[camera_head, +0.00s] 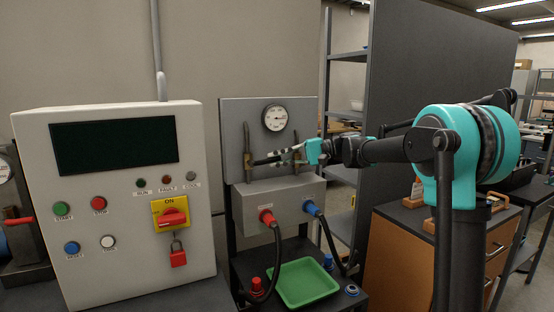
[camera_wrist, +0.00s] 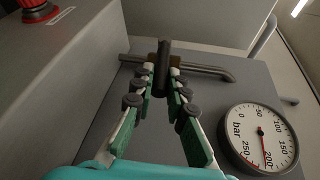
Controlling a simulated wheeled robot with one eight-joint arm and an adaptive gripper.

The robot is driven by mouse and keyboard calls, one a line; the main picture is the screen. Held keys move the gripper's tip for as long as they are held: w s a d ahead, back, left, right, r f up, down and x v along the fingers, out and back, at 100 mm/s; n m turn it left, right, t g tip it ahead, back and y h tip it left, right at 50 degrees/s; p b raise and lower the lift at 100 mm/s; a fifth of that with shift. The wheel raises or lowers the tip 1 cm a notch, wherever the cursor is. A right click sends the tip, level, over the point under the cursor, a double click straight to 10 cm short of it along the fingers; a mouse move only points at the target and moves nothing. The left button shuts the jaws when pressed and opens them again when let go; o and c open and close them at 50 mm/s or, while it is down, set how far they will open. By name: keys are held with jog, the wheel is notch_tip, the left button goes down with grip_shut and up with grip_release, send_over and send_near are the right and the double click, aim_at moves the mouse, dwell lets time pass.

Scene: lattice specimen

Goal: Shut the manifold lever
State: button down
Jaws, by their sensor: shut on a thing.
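The manifold (camera_head: 230,140) is a grey panel and box with a round gauge (camera_head: 274,118) and two upright pipes. My gripper (camera_head: 282,157) reaches in from the right, in front of the panel by the left pipe (camera_head: 248,160). In the wrist view my gripper (camera_wrist: 161,85) has its green-padded fingers closed on either side of a dark lever (camera_wrist: 163,60). The lever stands across the grey pipe (camera_wrist: 205,68) at a brown valve body, which the fingertips and lever partly hide. The gauge also shows in the wrist view (camera_wrist: 262,138).
A control cabinet (camera_head: 110,240) with buttons and a red padlock (camera_head: 178,255) stands to the left. An orange-fronted bench (camera_head: 405,250) stands right.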

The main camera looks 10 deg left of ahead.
jog(key=c, duration=1.5)
grip_release()
jog(key=v, duration=1.2)
jog(key=shift+s, duration=0.1)
